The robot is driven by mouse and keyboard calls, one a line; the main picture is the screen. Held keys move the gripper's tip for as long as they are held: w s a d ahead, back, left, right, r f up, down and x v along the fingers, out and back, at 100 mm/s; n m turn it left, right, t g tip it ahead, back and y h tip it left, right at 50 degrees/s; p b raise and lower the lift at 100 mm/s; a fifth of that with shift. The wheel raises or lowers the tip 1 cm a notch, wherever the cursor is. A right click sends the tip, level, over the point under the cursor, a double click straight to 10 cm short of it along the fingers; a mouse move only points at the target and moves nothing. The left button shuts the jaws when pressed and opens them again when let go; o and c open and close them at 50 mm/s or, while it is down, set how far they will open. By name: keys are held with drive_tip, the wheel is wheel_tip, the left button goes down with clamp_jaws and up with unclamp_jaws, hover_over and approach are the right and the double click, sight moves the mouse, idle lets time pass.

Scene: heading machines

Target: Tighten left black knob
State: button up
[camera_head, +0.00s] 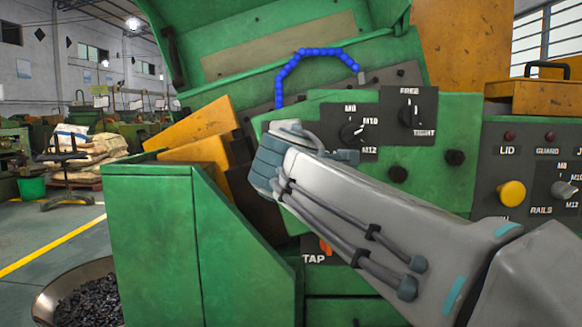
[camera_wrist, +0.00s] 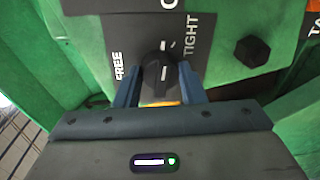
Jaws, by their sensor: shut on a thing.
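The left black knob (camera_wrist: 156,66) sits on a dark panel marked FREE and TIGHT (camera_wrist: 118,40) in the wrist view. My gripper (camera_wrist: 160,78) has its two blue-grey fingers on either side of this knob, shut on it. The knob's white line runs roughly up and down in the wrist view, between the two words. In the head view my wrist and forearm hide this knob and my fingertips. Another black knob (camera_head: 410,115), also on a FREE and TIGHT panel, shows at upper right in the head view, apart from my gripper.
An M8-M10-M12 selector (camera_head: 352,130) is just beyond my wrist. A black bolt (camera_wrist: 257,52) is beside the held knob's panel. A TAP label (camera_head: 313,258) is below my forearm. A green cabinet (camera_head: 150,250) stands at left, and a yellow button (camera_head: 511,194) is at right.

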drive_tip(key=shift+f+m+b, duration=0.1)
drive_tip(key=shift+m+b, duration=1.4)
drive_tip(key=shift+m, duration=0.4)
drive_tip(key=o, duration=1)
